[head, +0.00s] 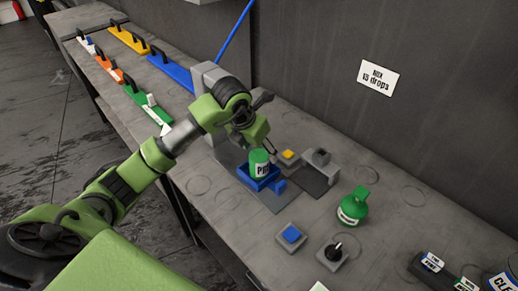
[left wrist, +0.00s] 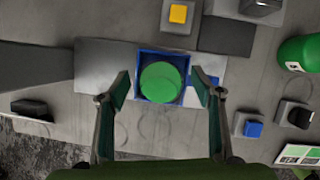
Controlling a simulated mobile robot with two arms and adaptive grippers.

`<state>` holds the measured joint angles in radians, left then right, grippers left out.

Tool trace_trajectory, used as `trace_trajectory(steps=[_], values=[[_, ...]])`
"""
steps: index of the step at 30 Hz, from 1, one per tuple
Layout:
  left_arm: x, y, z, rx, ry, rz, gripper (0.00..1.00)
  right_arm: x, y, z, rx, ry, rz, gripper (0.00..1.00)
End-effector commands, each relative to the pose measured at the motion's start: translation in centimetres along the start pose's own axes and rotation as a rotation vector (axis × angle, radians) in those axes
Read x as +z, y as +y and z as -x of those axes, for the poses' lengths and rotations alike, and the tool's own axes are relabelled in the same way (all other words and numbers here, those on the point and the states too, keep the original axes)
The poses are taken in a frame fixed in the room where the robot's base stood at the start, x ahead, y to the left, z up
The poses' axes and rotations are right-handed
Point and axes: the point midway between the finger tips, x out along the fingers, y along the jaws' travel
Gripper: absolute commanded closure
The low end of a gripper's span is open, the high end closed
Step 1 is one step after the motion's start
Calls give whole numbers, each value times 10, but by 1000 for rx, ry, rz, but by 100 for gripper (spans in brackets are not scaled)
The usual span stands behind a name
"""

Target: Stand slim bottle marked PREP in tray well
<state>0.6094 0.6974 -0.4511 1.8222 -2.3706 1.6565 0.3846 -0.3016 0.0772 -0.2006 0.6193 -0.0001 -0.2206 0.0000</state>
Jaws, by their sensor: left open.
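The slim bottle (head: 260,164), green-topped with a white label that seems to start with "PR", stands upright in the blue tray well (head: 272,184). In the left wrist view its round green top (left wrist: 160,83) sits inside the square blue rim of the well (left wrist: 140,58). My left gripper (head: 268,150) is just above the bottle. In the left wrist view the left gripper's (left wrist: 160,80) two fingers are spread to either side of the well and do not touch the bottle. My right gripper is not in view.
A green round bottle (head: 354,206) stands to the right. A yellow-button block (head: 288,156), a blue-button block (head: 291,236) and a black-knobbed block (head: 333,252) are around the tray. A wall sign (head: 377,78) hangs behind.

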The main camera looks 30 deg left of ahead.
Motion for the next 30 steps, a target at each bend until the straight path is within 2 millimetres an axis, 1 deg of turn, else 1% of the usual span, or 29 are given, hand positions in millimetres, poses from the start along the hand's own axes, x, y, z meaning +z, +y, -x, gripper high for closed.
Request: trace_trajectory(steps=[2,5,8,15,18,21,24,30], values=[[2,0,4,0,-2,0,40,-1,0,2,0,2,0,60],[2,1,15,2,-6,-2,40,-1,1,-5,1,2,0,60],[2,1,34,2,-7,-2,40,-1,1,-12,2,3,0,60],[1,1,86,3,-6,-2,40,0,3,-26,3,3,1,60],[2,0,103,2,-6,-1,40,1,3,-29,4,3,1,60],[2,0,114,1,-4,0,40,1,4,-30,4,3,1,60],[1,0,120,1,-1,0,40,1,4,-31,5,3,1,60],[1,0,122,1,0,0,40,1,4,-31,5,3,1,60]])
